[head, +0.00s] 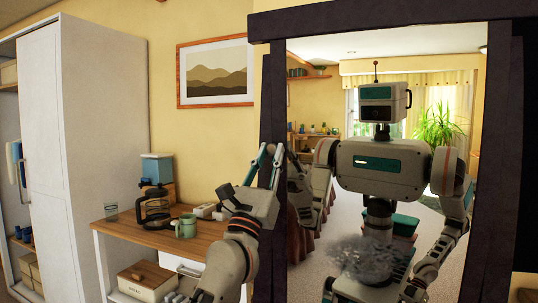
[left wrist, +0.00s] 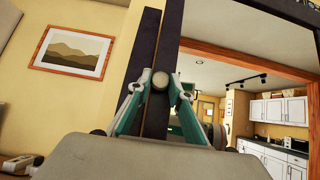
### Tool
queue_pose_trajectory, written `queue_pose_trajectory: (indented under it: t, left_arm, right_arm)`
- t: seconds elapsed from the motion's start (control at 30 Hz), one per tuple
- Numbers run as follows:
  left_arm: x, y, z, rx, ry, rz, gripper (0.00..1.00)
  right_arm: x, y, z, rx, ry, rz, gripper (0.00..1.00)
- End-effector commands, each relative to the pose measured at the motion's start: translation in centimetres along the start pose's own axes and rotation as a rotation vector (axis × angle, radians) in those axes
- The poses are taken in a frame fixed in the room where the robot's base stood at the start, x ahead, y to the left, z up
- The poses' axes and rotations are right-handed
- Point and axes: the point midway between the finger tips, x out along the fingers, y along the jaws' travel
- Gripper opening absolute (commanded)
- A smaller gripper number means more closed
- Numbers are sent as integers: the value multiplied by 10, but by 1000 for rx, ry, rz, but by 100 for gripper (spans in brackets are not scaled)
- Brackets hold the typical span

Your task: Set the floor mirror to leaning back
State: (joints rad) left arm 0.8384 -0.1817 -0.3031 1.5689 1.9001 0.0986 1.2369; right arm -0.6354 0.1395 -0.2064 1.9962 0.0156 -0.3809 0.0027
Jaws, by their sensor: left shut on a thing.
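The floor mirror (head: 390,22) stands close in front of me with a dark frame; its lower part is cut off in the head view. In the left wrist view its dark side frame and post (left wrist: 146,58) run upward, side by side. A round pale knob (left wrist: 160,80) sits there between my fingertips. My left gripper (head: 268,157) is shut on this knob at the mirror's left side; it also shows in the left wrist view (left wrist: 160,84). The exact tilt of the glass is hard to tell. My right gripper is not directly in view.
A wooden-topped sideboard (head: 150,238) stands left of the mirror, below my left forearm. A white wardrobe (head: 95,130) is farther left. The glass reflects me and the room.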

Motion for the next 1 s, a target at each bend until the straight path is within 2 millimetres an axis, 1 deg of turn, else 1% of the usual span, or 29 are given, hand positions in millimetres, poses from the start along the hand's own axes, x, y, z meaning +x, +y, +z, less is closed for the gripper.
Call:
queue_pose_trajectory:
  t: [0.03, 0.1, 0.27, 0.37, 0.47, 0.6, 0.73, 0.77, 0.8, 1.0]
  left_arm:
    - [10, -1, 5, 2, 8, -2, 0]
    - [18, -2, 3, 2, 28, -3, 0]
    - [31, -1, -9, 2, 74, -3, 0]
    - [34, -1, -16, 2, 94, -2, 0]
    - [34, 0, -20, 1, 104, -1, 0]
    - [33, 0, -22, 1, 105, 0, 0]
    - [33, 0, -22, 1, 105, 0, 0]
    - [33, 0, -22, 1, 105, 0, 25]
    - [33, 0, -22, 1, 105, 0, 35]
    - [33, 0, -23, 1, 107, 1, 36]
  right_arm:
    - [-4, 2, -12, 0, 10, 2, 40]
    - [-8, 4, -21, 2, 15, 3, 40]
    - [-16, 4, -32, 11, 18, -1, 40]
    - [-19, 2, -32, 15, 14, -5, 40]
    - [-21, 0, -28, 17, 6, -8, 40]
    - [-20, -1, -23, 17, -3, -10, 40]
    - [-20, -1, -22, 17, -5, -10, 40]
    - [-20, -1, -22, 17, -5, -10, 40]
    - [-20, -1, -22, 17, -4, -10, 40]
    - [-20, 0, -26, 16, 2, -8, 40]
